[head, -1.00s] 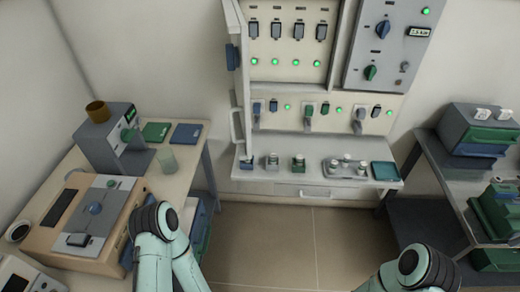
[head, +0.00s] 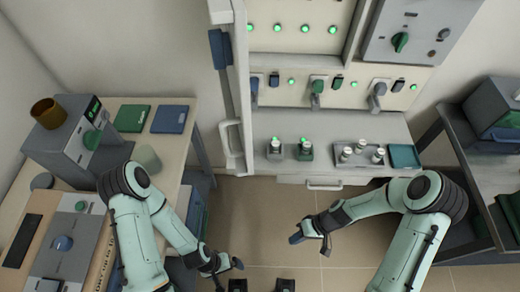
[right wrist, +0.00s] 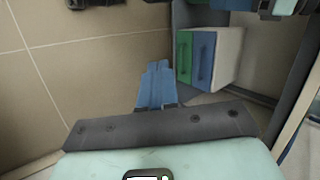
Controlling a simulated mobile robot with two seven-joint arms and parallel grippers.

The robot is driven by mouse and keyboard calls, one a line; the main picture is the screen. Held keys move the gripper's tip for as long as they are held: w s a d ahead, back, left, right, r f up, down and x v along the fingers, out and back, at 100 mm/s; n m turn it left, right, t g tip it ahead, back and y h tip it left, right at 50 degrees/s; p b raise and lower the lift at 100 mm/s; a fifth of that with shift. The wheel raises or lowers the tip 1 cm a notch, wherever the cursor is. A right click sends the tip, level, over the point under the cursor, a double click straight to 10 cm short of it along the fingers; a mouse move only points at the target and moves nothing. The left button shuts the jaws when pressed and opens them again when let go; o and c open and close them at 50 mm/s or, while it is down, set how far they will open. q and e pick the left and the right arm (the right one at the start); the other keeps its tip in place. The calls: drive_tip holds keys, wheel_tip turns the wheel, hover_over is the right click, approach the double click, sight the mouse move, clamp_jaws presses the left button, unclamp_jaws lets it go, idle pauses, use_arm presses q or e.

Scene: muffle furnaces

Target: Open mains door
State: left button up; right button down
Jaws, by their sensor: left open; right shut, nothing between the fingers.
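The white mains door (head: 241,85) shows almost edge-on along the left side of the mains panel (head: 300,70), with the panel's switches and green lights uncovered beside it. A pale bar handle (head: 231,145) is at its lower part, and a blue part (head: 219,48) is higher up. My left gripper (head: 230,266) is open and low over the floor, apart from the door. My right gripper (head: 298,238) is shut and empty in front of the panel's shelf, touching nothing; its blue fingers (right wrist: 156,86) show together in the right wrist view.
A bench (head: 172,112) with devices stands at the left, with blue and green drawers (right wrist: 203,58) below a bench in the right wrist view. A dark table (head: 470,165) is at the right. A shelf (head: 345,178) holding small items juts below the panel. The floor between is clear.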

drive_tip(key=w+r+n+y+b, duration=0.1)
drive_tip(key=w+r+n+y, duration=0.2)
drive_tip(key=w+r+n, duration=0.5)
drive_tip(key=w+r+n+y, duration=0.2)
drive_tip(key=w+r+y, duration=0.15)
drive_tip(key=r, duration=0.95)
wheel_tip(320, 180, up, 14)
drive_tip(key=d+n+g+y, duration=0.2)
drive_tip(key=n+y, duration=0.2)
drive_tip(key=n, duration=0.4)
use_arm(q)
drive_tip(key=shift+r+p, duration=0.35)
drive_tip(key=shift+p, duration=0.5)
use_arm(e)
drive_tip(key=x, duration=1.3)
drive_tip(key=shift+a+r+n, duration=0.25)
drive_tip(key=shift+a+n, duration=0.05)
